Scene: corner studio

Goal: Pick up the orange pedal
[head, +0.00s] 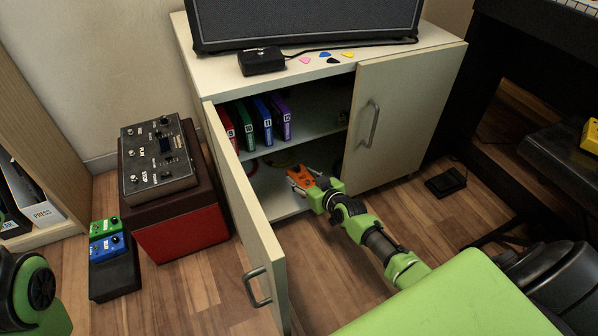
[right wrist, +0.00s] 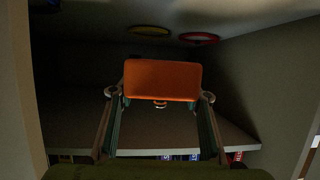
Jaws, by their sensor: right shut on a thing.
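The orange pedal (head: 301,176) is inside the lower part of the white cabinet (head: 447,75), just behind the open front. My right gripper (head: 306,184) reaches in from the right and is shut on it. In the right wrist view the pedal (right wrist: 162,78) sits between the two fingers of the right gripper (right wrist: 160,97), with its flat orange face showing. Whether it touches the cabinet floor cannot be told. My left gripper is out of view; only a green part of my left arm shows at the lower left.
The left cabinet door (head: 248,225) stands open toward me; the right door (head: 407,115) is beside my right arm. Several coloured cases (head: 263,118) stand on the upper shelf. Green (head: 104,227) and blue (head: 107,247) pedals sit on a dark block at left.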

